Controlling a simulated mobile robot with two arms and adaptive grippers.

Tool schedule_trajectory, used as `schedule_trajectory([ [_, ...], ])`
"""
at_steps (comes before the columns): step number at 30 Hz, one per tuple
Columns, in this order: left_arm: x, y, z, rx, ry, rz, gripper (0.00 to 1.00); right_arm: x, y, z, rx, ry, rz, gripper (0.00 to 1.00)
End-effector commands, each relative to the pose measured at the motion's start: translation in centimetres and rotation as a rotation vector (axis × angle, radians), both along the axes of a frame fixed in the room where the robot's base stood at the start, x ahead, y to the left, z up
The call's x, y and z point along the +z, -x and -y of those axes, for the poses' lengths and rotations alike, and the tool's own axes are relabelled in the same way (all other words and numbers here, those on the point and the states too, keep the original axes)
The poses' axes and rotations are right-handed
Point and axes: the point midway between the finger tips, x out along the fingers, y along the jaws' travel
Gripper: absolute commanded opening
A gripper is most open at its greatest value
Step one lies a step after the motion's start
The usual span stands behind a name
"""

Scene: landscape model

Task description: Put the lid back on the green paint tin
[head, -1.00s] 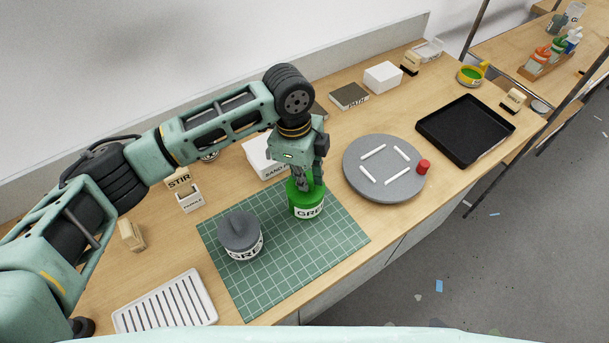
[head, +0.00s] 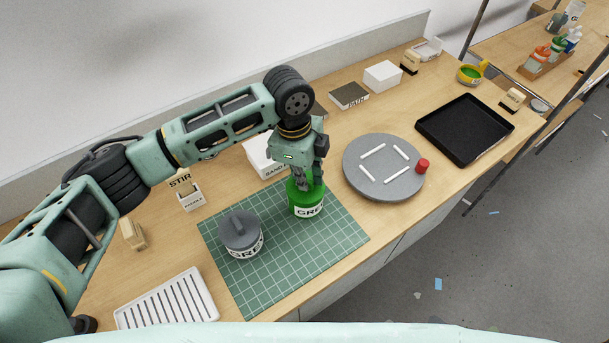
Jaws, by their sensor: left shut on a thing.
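The green paint tin (head: 308,209) stands upright on the green cutting mat (head: 290,262), its label partly readable as "GRE". My left gripper (head: 306,186) points down over the top of the tin. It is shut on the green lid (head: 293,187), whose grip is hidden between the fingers. The lid is at the tin's mouth, and I cannot tell whether it is fully seated. A second tin with a grey lid (head: 239,232) stands on the mat to the left, apart from the green one. My right gripper is not in view.
A grey turntable (head: 385,193) with white strips and a red knob (head: 422,166) is to the right. A black tray (head: 466,128) lies beyond it. A white slotted rack (head: 168,301) is at the front left, and a white box (head: 262,158) stands behind the tin.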

Motion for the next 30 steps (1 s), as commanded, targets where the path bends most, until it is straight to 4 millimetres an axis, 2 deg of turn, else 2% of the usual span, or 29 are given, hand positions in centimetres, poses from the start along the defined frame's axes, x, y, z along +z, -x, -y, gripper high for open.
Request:
schedule_trajectory([
  [27, -0.03, 0.01, 0.01, 0.0, 0.0, 0.0, 0.0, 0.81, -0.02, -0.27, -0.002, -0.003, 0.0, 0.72],
  [28, -0.03, 0.01, 0.01, 0.0, 0.0, 0.0, 0.13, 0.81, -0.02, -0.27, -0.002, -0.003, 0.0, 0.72],
  [30, -0.03, 0.01, 0.01, 0.0, 0.0, 0.0, 0.19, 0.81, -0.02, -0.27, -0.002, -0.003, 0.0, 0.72],
])
